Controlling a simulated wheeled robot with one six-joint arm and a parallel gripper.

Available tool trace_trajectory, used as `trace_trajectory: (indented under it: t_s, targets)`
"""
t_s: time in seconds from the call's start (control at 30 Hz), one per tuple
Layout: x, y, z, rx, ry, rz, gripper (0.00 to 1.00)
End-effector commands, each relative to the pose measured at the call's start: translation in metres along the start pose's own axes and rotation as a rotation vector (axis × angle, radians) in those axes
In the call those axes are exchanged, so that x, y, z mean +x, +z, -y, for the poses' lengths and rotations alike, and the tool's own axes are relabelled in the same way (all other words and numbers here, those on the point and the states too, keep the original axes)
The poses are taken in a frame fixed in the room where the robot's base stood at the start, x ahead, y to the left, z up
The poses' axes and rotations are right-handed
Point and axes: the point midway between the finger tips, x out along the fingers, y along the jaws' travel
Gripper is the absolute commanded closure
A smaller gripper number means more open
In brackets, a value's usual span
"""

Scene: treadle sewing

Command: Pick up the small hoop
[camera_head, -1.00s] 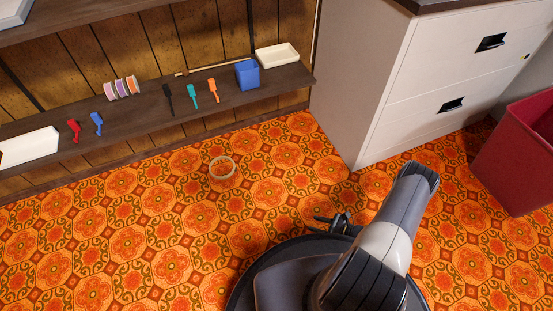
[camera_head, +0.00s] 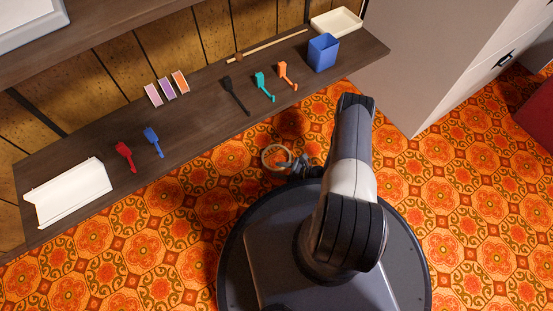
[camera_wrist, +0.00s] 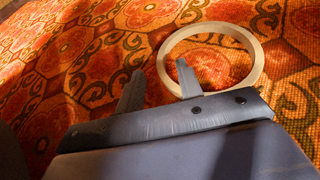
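The small hoop is a pale, thin ring (camera_head: 264,158) on the floor in front of the low shelf. It also shows in the wrist view as a pale ring (camera_wrist: 205,28) lying flat. My gripper (camera_wrist: 160,67) is open and empty, with its two fingers apart. In the wrist view the right fingertip appears within the ring and the left fingertip outside it, with the rim's near-left part between them. I cannot tell how high the fingertips are above the floor. In the head view my gripper (camera_head: 288,163) overlaps the hoop's right side and is partly hidden by my arm.
The low dark shelf (camera_head: 200,120) stands just beyond the hoop. It holds a blue bin (camera_head: 323,53), white trays, spools and several coloured tools. A pale cabinet (camera_head: 430,60) stands at right, with a red bin (camera_head: 540,122) beyond. Patterned floor is clear at left.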

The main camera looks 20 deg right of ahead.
Motion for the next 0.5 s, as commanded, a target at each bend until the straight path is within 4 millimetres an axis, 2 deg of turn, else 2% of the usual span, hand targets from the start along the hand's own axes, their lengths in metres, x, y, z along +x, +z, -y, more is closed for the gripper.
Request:
trace_trajectory:
  t_s: [0.13,0.4,0.5]
  targets:
    - [0.0137,-0.0006,0.0002,-0.001,0.000,0.001,0.65]
    - [0.0152,0.0007,0.0005,0.000,-0.001,0.001,0.65]
    - [0.0151,0.0007,0.0005,0.000,-0.001,0.001,0.72]
